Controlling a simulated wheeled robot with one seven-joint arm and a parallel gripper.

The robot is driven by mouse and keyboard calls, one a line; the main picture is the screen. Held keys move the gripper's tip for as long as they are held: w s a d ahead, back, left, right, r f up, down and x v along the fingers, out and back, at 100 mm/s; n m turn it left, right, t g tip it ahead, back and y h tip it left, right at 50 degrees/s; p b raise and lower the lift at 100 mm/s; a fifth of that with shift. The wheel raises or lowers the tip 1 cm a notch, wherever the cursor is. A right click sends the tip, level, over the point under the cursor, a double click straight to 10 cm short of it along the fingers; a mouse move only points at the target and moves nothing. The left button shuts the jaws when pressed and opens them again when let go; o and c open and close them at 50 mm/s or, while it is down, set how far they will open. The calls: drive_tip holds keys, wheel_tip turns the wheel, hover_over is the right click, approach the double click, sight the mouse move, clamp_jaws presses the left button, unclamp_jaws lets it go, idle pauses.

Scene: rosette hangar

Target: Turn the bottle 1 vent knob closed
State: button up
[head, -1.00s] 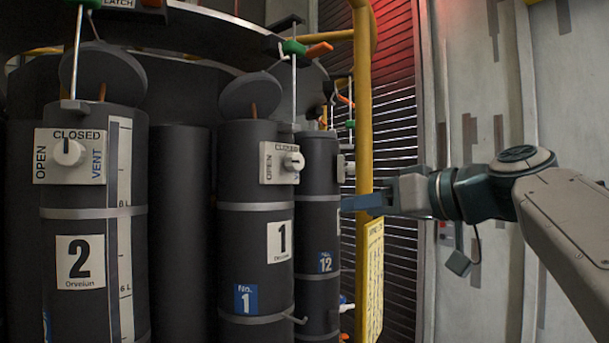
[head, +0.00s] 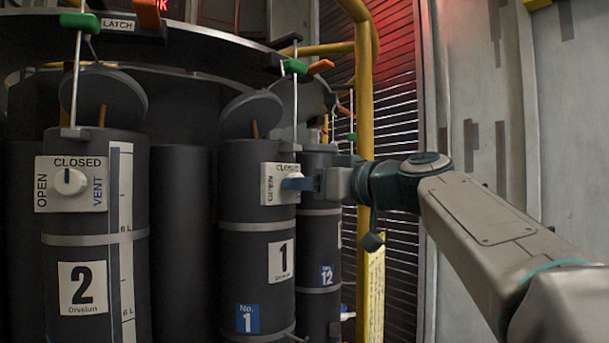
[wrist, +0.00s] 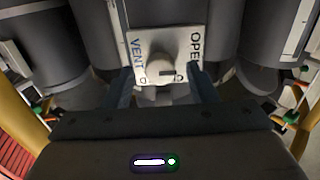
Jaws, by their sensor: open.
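Bottle 1 (head: 257,215) is a dark cylinder with a white "1" label and a blue "No. 1" label. Its white vent plate (head: 270,184) is near the top. In the wrist view the plate (wrist: 184,42) appears upside down, with VENT at left and OPEN at right. The white vent knob (wrist: 156,64) sits between the two fingers of my open gripper (wrist: 160,74). A dark mark on it lies roughly crosswise; I cannot tell which word it points to. In the head view my gripper (head: 305,184) reaches the plate from the right and partly covers the knob.
Bottle 2 (head: 95,240) stands left, its knob (head: 69,181) pointing up to CLOSED. Bottle 12 (head: 318,240) is close behind bottle 1. A yellow post (head: 364,110) rises near my arm. Rods with green and orange parts (head: 295,67) hang above.

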drive_tip(key=shift+w+a, duration=0.4)
drive_tip(key=shift+a, duration=0.1)
drive_tip(key=c, duration=1)
drive_tip(key=shift+a+r+m+p, duration=0.1)
drive_tip(key=shift+m+p, duration=0.55)
drive_tip(key=shift+m, duration=8.25)
